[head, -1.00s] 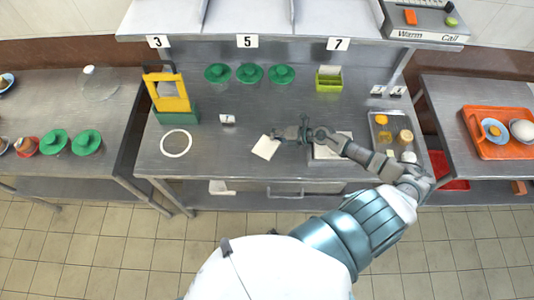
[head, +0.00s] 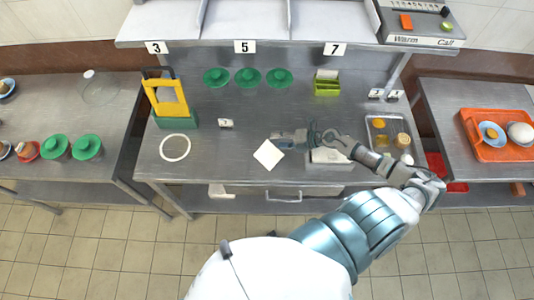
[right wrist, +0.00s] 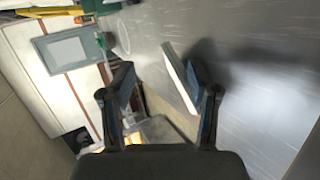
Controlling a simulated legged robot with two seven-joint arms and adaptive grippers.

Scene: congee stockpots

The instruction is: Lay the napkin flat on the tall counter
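The napkin (head: 268,155) is a white square. In the head view it appears as a diamond at the front middle of the tall steel counter (head: 215,165). My right gripper (head: 283,140) is just beyond its upper right corner. In the right wrist view, my right gripper's fingers (right wrist: 158,82) stand apart. A thin white slab, probably the napkin (right wrist: 180,78), shows nearly edge-on beside the right finger. I cannot tell whether they touch, or whether the napkin rests fully on the counter. My left gripper is not in view.
A white stack (head: 328,156) lies partly under my right forearm. A white ring (head: 174,147) and a small number card (head: 226,123) are to the left. Green lids (head: 249,77) stand behind. A tray with jars (head: 388,132) is at the right.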

